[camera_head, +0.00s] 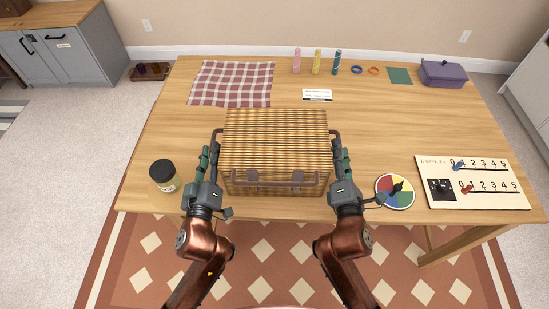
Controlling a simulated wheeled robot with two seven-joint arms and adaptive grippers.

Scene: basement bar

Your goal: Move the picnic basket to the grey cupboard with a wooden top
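The woven tan picnic basket (275,140) stands near the front middle of the wooden table, lid closed, with a front handle and a dark handle at each side. My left gripper (209,152) is at the basket's left side, by the left side handle. My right gripper (341,152) is at its right side, by the right side handle. Whether the fingers are closed on these handles is too small to tell. The grey cupboard with a wooden top (75,50) stands at the upper left, across the floor from the table.
On the table (400,130) are a dark-lidded jar (163,176) left, a colour spinner (395,192) and scoreboard (473,182) right. Behind lie a checked cloth (232,83), bottles (317,62), a card (317,95) and a purple box (443,73).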

